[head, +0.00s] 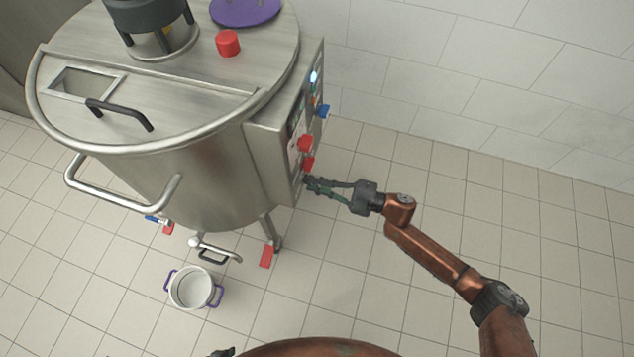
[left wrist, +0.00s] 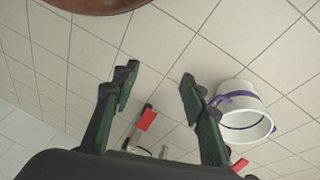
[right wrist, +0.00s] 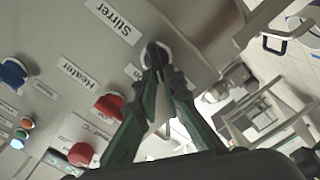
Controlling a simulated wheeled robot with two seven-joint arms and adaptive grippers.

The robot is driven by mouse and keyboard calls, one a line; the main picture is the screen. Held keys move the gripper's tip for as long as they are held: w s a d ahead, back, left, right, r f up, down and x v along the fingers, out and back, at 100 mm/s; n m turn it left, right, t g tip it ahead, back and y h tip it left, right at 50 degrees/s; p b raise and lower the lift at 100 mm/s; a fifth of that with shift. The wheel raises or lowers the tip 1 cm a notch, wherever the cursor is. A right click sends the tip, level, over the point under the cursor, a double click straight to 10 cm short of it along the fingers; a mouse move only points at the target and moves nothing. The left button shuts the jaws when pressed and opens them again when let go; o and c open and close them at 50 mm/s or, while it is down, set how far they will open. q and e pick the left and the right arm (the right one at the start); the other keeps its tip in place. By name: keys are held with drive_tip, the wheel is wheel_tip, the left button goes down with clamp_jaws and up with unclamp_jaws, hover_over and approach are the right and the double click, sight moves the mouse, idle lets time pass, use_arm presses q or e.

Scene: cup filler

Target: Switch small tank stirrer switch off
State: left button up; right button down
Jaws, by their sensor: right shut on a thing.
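The steel tank (head: 200,175) stands at the left in the head view, with a control panel (head: 292,135) on its right side. In the right wrist view, the panel carries a "Stirrer" label (right wrist: 113,20) and a "Heater" label (right wrist: 83,78). My right gripper (head: 310,184) is at the panel's lower front corner. In the right wrist view, its fingertips (right wrist: 155,62) are together just below the "Stirrer" label, shut on the stirrer switch, which they mostly hide. Its position cannot be read. My left gripper (left wrist: 160,88) is open and empty, away from the tank above the floor.
Red knobs (right wrist: 108,105) and a blue knob (right wrist: 13,73) sit on the panel near my right gripper. A white pot (head: 192,288) with purple handles stands on the floor below the tank's outlet tap (head: 213,248). The tiled floor to the right is clear.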

drive_tip(key=n, duration=0.2)
drive_tip(key=shift+f+n, duration=0.35)
drive_tip(key=shift+n, duration=0.05)
drive_tip(key=shift+s+f+n+b, duration=0.1)
drive_tip(key=shift+n+b, duration=0.25)
drive_tip(key=shift+n, duration=0.95)
drive_tip(key=shift+f+n, duration=0.1)
drive_tip(key=shift+n, duration=0.4)
use_arm(q)
drive_tip(key=shift+w+d+f+t, duration=0.6)
drive_tip(key=shift+w+d+f, duration=0.35)
drive_tip(key=shift+w+f, duration=0.2)
drive_tip(key=shift+s, duration=0.1)
drive_tip(key=shift+s+a, duration=0.1)
drive_tip(key=shift+r, duration=0.1)
use_arm(e)
drive_tip(key=c, duration=2)
unclamp_jaws()
drive_tip(key=shift+c, duration=0.2)
